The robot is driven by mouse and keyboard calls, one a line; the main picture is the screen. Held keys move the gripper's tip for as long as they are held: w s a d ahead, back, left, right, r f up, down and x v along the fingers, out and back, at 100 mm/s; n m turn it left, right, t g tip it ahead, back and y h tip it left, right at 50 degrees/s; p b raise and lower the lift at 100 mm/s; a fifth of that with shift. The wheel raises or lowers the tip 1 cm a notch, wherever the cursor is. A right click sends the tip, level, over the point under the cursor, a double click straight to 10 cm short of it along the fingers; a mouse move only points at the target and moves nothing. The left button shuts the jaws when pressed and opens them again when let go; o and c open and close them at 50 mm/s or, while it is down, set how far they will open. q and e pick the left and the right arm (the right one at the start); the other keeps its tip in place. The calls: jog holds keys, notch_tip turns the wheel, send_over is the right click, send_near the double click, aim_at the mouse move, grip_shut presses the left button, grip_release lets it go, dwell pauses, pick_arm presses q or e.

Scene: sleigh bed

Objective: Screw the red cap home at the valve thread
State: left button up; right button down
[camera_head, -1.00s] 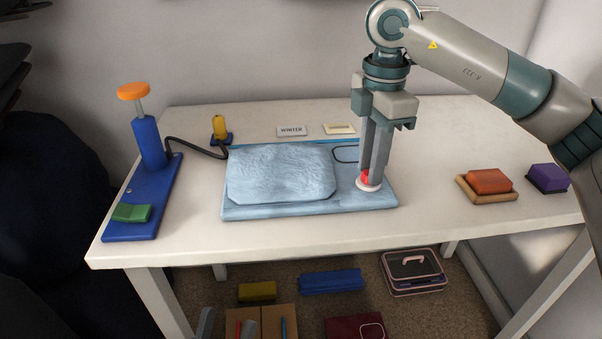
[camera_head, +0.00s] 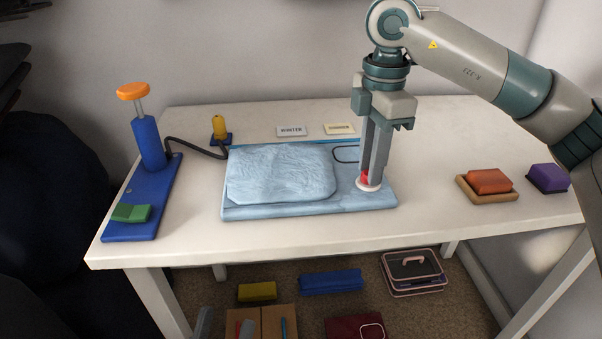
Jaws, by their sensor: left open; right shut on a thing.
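The red cap (camera_head: 365,177) is between the fingers of my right gripper (camera_head: 373,175), which is shut on it and points straight down. The fingers hide most of the cap. The cap is upright just over the round white valve base (camera_head: 369,188) at the right end of the light blue mat (camera_head: 300,212). The thread is hidden, so I cannot tell how far the cap is seated.
A blue pump (camera_head: 148,145) with an orange knob and green pedal stands left. Its dark hose runs toward a yellow-topped fitting (camera_head: 219,126). Two label cards (camera_head: 291,131) lie behind the mat. Orange (camera_head: 490,181) and purple (camera_head: 547,178) blocks sit right. Bins and boxes are below.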

jog(key=c, duration=2)
grip_release()
jog(key=shift+c, duration=0.2)
jog(key=c, duration=0.5)
jog(key=o, duration=1.1)
jog(key=c, duration=0.3)
